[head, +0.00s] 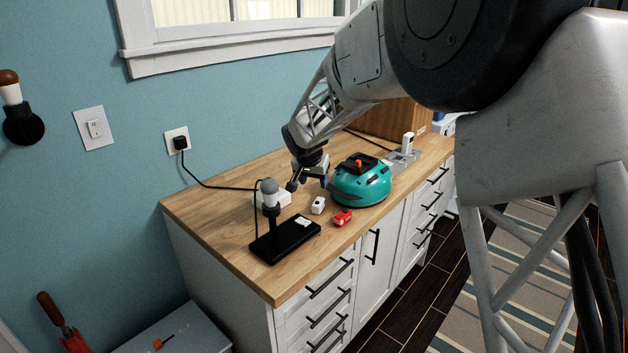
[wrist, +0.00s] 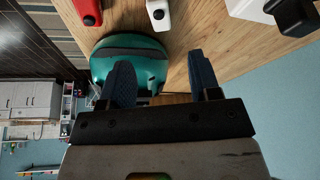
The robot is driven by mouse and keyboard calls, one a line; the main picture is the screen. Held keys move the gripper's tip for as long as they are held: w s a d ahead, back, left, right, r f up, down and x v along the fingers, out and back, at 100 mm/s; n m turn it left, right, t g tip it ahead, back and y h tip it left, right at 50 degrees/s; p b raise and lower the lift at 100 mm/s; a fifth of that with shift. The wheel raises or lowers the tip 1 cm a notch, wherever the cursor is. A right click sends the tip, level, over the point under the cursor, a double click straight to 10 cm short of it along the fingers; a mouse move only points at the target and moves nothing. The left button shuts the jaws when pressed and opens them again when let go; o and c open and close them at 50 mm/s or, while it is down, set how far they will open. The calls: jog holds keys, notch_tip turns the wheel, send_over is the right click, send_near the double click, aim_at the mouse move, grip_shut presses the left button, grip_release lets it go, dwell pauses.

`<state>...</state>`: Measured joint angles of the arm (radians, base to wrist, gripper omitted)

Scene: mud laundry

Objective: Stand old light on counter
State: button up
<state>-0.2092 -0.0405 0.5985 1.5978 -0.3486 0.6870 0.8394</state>
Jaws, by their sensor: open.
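I cannot tell for certain which thing is the old light. A bulb-shaped piece with a brown top and white body (head: 11,93) sits in a black wall holder (head: 23,125) at the far left. On the counter (head: 215,213), a grey-and-white bulb-shaped head (head: 270,190) stands on a black post and base (head: 284,239). My gripper (head: 308,183) is above the counter, behind and right of this stand and left of a teal rounded case (head: 361,187). The wrist view shows its fingers (wrist: 162,82) apart with nothing held between them.
A white block (head: 318,206) and a red block (head: 343,217) lie before the case. A grey tray (head: 398,160) holds an upright white piece (head: 407,143). The counter's left end is clear.

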jog(key=s+d+r+n, duration=0.1)
jog(key=s+d+r, duration=0.3)
jog(key=s, duration=0.8)
jog(key=s+d+r+n+g+y, duration=0.1)
jog(key=s+d+r, duration=0.3)
jog(key=s, duration=0.8)
jog(key=s+d+r+n, duration=0.1)
jog(key=s+d+r, duration=0.25)
jog(key=s, duration=0.75)
jog(key=s+d+f+n, duration=0.1)
jog(key=s+d+f, duration=0.1)
jog(key=s, duration=1.3)
jog(key=shift+s+f+y, duration=0.25)
jog(key=shift+f+y, duration=0.05)
jog(key=shift+f, duration=0.25)
